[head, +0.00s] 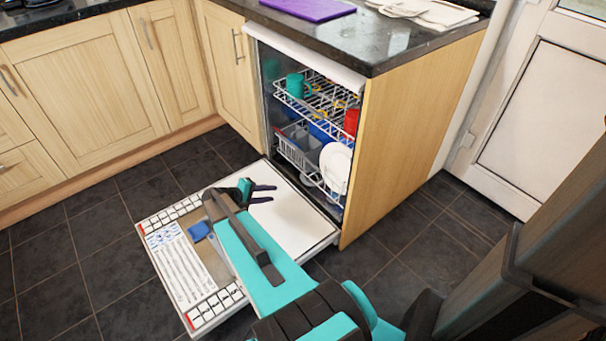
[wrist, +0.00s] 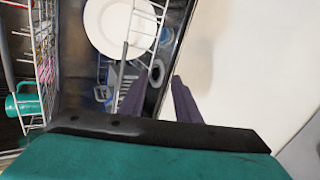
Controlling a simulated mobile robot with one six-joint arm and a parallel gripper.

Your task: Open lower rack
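The dishwasher stands open, its door (head: 300,215) folded down flat. The lower rack (head: 296,158) is inside the tub, holding a grey cutlery basket (head: 298,135) and white plates (head: 336,165). In the wrist view a white plate (wrist: 110,28) and the rack's wires show beyond the fingers. My gripper (head: 273,193) is above the open door, in front of the lower rack. In the wrist view its two fingers (wrist: 160,74) are apart, with nothing held between them. They look apart from the rack, though the exact gap is hard to tell.
The upper rack (head: 318,100) sits inside above, with a teal mug (head: 295,86) and a red cup (head: 352,121). A wooden side panel (head: 405,135) borders the dishwasher at right. Cabinets (head: 95,80) stand at left. The dark tiled floor (head: 75,255) left of the door is clear.

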